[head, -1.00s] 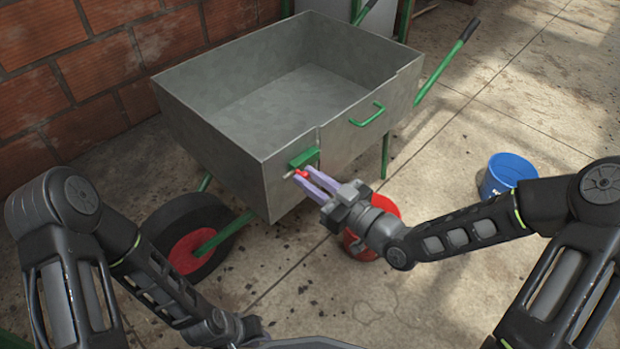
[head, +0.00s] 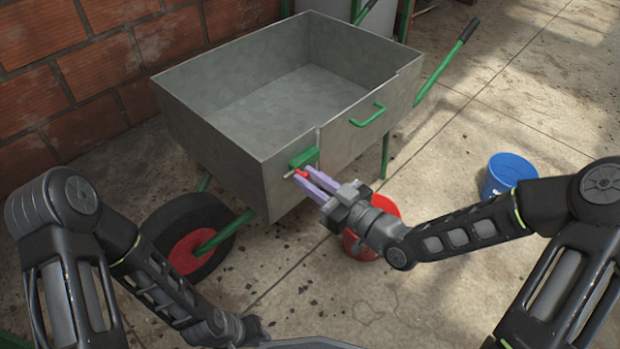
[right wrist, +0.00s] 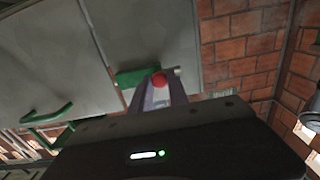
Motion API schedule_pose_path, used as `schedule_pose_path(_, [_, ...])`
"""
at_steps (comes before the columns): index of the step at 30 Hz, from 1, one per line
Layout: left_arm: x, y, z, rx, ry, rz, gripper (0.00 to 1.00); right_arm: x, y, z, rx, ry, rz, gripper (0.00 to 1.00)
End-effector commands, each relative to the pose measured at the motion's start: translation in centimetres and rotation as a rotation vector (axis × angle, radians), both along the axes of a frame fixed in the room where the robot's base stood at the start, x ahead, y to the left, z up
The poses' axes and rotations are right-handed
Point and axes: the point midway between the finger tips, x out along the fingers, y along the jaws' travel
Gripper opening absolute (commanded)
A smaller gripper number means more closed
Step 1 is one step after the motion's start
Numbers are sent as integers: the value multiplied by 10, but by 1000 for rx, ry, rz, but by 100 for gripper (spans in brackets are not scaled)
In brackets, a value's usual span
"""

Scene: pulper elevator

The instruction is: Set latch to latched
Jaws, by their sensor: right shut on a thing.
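The latch is a green block (head: 304,157) with a red knob (head: 301,174) and a short pale bolt (head: 290,174), on the front side of the grey wheelbarrow tub (head: 225,150) near its left corner. My right gripper (head: 309,181) has its pale purple fingers shut on the red knob. In the right wrist view the red knob (right wrist: 159,79) sits between the fingertips, with the green block (right wrist: 136,76) to its left and the bolt end (right wrist: 177,71) to its right. My left gripper (head: 250,330) is low in the head view, mostly cut off; its fingers are unclear.
A green handle (head: 367,115) is on the hinged-looking front panel right of the latch. A red bucket (head: 384,210) stands behind my right gripper, and a blue bucket (head: 507,172) stands farther right. The wheelbarrow's wheel (head: 195,240) is at lower left. A brick wall (head: 90,80) is behind.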

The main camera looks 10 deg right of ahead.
Motion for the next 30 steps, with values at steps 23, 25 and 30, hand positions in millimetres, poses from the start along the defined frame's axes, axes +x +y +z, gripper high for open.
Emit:
schedule_pose_path(23, [-1,0,4,1,0,-1,20,33,-39,0,-1,1,-4,0])
schedule_pose_path(25, [-1,0,4,1,0,-1,20,33,-40,0,0,0,-5,0])
schedule_pose_path(30, [-1,0,4,1,0,-1,20,33,-40,0,-1,-1,-4,34])
